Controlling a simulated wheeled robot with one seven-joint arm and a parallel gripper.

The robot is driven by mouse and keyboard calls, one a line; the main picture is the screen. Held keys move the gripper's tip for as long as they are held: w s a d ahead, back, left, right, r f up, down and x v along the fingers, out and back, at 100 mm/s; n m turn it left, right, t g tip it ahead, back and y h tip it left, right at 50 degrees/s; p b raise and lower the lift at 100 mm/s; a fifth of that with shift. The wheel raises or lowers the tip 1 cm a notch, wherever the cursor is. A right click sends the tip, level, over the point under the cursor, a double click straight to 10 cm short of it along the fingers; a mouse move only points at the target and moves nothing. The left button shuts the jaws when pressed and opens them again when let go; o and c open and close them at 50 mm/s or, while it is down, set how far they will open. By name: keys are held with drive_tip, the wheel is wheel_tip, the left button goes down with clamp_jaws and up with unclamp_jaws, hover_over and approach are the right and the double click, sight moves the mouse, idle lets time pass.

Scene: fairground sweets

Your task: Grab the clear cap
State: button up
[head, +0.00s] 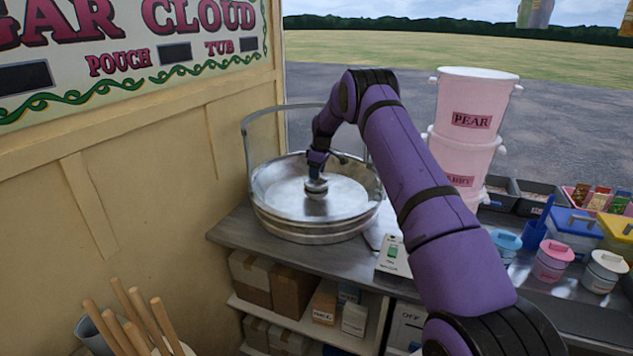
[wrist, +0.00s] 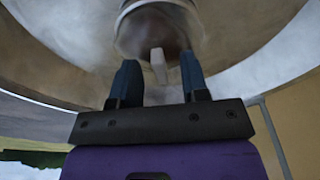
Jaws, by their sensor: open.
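A round cap, apparently the clear cap (wrist: 140,34), sits on the spinner head in the middle of the metal bowl (head: 308,237). Its top looks brownish and see-through in the wrist view, inside a pale metal ring. A pale upright knob (wrist: 159,66) stands at its centre. My gripper (head: 317,174) is over the spinner head (head: 316,190). In the wrist view my gripper's two dark blue fingers (wrist: 161,64) are apart, one on each side of the knob, with a gap on both sides. In the head view the cap is too small to make out.
A metal hoop (head: 246,142) rises from the bowl's rim. Stacked pink tubs (head: 472,95), lidded pots and a small switch box (head: 393,256) stand right of the bowl. A cream wall (head: 130,180) is close on the left. Wooden sticks (head: 146,318) stand at front left.

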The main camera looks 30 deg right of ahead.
clamp_jaws()
drive_tip(key=shift+r, duration=0.15)
